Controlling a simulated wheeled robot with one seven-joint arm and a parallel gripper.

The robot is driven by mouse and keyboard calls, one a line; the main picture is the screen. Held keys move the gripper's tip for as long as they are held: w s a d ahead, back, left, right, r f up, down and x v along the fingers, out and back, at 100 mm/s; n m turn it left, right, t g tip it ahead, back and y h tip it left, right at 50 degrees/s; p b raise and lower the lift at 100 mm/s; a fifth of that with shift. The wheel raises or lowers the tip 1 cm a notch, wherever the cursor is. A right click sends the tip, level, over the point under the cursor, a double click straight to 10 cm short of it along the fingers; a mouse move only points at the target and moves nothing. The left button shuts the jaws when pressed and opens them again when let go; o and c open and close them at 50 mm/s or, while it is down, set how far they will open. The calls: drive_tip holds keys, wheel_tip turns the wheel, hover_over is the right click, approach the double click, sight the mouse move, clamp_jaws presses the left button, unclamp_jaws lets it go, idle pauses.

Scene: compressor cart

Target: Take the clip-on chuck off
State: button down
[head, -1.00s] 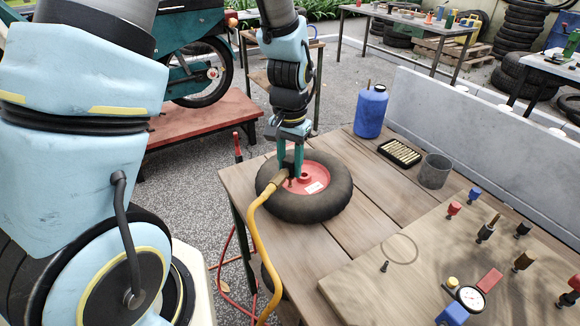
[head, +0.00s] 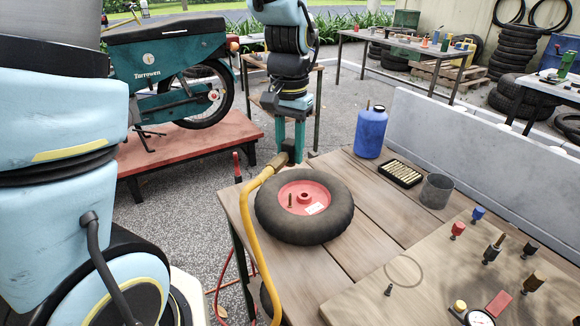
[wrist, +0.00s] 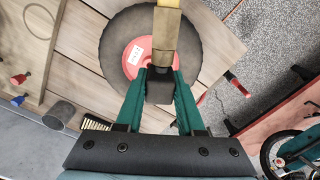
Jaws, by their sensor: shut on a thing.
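My gripper (head: 291,146) is shut on the clip-on chuck (head: 281,159), a dark block with a brass end joined to the yellow hose (head: 251,215). It holds the chuck above the far edge of the table, behind the wheel. In the wrist view the chuck's dark block (wrist: 160,86) sits between the teal fingers, with the brass part reaching up the picture. The wheel (head: 330,222) lies flat, with a black tyre and red hub (head: 318,191). Its valve stem (head: 290,201) stands bare in the hub, apart from the chuck.
A blue bottle (head: 371,133), a tray of brass pieces (head: 400,173) and a grey cup (head: 436,190) stand right of the wheel. A board with several fittings (head: 360,290) lies front right. A motorbike on a red stand (head: 185,148) is at the back left.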

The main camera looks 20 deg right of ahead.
sight(290, 141)
wheel_tip(290, 141, up, 6)
drive_tip(key=p, duration=0.4)
drive_tip(key=shift+f, duration=0.25)
